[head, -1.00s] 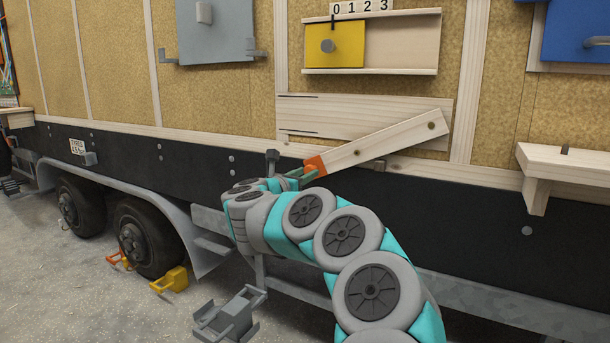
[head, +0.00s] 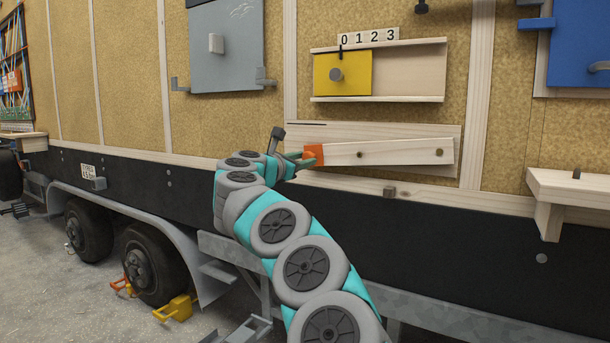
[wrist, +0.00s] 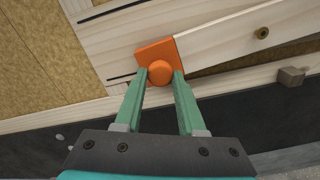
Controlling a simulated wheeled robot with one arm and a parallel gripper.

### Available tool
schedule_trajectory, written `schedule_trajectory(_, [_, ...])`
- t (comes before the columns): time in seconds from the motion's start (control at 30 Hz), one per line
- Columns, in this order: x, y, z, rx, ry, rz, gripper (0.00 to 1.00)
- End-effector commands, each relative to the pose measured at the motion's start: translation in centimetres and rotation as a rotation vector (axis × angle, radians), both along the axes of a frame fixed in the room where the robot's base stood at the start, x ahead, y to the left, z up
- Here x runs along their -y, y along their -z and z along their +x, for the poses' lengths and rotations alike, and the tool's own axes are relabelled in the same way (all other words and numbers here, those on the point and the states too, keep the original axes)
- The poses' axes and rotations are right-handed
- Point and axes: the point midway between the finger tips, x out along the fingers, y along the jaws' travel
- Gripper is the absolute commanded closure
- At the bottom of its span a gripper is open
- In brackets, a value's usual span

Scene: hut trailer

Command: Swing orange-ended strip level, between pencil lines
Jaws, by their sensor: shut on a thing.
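The pale wooden strip (head: 400,152) is nearly level across a wooden board (head: 385,131), its right end slightly higher. Its orange end (head: 313,154) is at the left and also shows in the wrist view (wrist: 152,52). My gripper (wrist: 159,76) is shut on the round orange knob (wrist: 160,72) of that end. In the wrist view the upper pencil line (wrist: 108,11) is well above the orange end. The lower pencil line (wrist: 118,79) runs close by the end's lower left corner. In the head view my gripper (head: 304,159) hides the lower line.
Above is a yellow sliding panel (head: 350,75) in a rail frame. A wooden shelf (head: 575,185) juts out at the right, and a grey cabinet (head: 225,45) hangs upper left.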

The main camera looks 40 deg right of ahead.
Motion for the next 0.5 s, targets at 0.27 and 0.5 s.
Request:
schedule_trajectory(0.27, [0.0,-3.2,0.1,0.087,0.003,0.035,1.0])
schedule_trajectory(0.5, [-0.1,-3.8,0.2,0.107,-0.002,0.043,1.0])
